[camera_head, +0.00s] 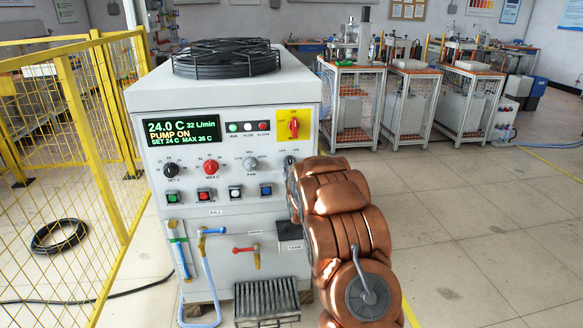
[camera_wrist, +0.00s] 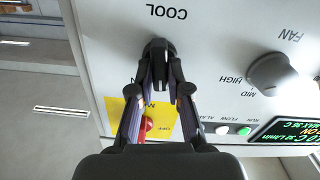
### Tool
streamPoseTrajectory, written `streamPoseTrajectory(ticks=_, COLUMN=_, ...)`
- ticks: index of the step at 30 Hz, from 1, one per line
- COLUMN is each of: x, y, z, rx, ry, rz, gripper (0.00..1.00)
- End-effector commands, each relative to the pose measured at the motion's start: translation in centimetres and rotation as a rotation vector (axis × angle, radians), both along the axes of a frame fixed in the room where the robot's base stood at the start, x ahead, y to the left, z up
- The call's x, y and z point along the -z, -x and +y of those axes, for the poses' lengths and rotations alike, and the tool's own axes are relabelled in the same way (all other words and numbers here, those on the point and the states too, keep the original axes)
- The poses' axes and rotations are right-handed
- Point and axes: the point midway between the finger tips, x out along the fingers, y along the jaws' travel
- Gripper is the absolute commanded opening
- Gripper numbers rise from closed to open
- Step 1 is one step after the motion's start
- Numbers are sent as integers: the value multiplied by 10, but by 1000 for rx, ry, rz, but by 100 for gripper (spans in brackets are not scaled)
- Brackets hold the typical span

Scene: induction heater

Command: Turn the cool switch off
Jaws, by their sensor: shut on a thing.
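The cool switch (camera_wrist: 158,46) is a small dark knob on the machine's pale front panel, under the upside-down COOL label (camera_wrist: 167,12) in the wrist view. My gripper (camera_wrist: 160,76) is shut on this switch, with both fingertips against its sides and covering part of it. In the head view the switch (camera_head: 289,160) shows at the right of the knob row, beside my copper arm, which hides the gripper. Its exact setting is hard to read. The display (camera_head: 182,130) reads 24.0 C, 32 L/min, PUMP ON.
The fan knob (camera_wrist: 270,74) is beside the switch. A red rotary switch (camera_head: 293,125) on a yellow plate sits above it in the head view. A yellow fence (camera_head: 95,130) stands left, hoses (camera_head: 207,260) hang below, and open floor (camera_head: 470,230) lies right.

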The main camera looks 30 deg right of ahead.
Motion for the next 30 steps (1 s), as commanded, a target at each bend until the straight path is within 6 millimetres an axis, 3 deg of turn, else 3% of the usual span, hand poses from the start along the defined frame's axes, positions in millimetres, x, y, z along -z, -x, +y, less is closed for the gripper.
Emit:
streamPoseTrajectory(ticks=7, x=1, y=1, z=-1, rx=1, ry=-2, rz=2, gripper=0)
streamPoseTrajectory(ticks=8, x=1, y=1, z=-1, rx=1, ry=-2, rz=2, gripper=18)
streamPoseTrajectory(ticks=15, x=1, y=0, z=0, rx=1, ry=-1, rz=0, gripper=42)
streamPoseTrajectory(ticks=30, x=1, y=10, z=4, rx=0, ry=-2, rz=1, gripper=42)
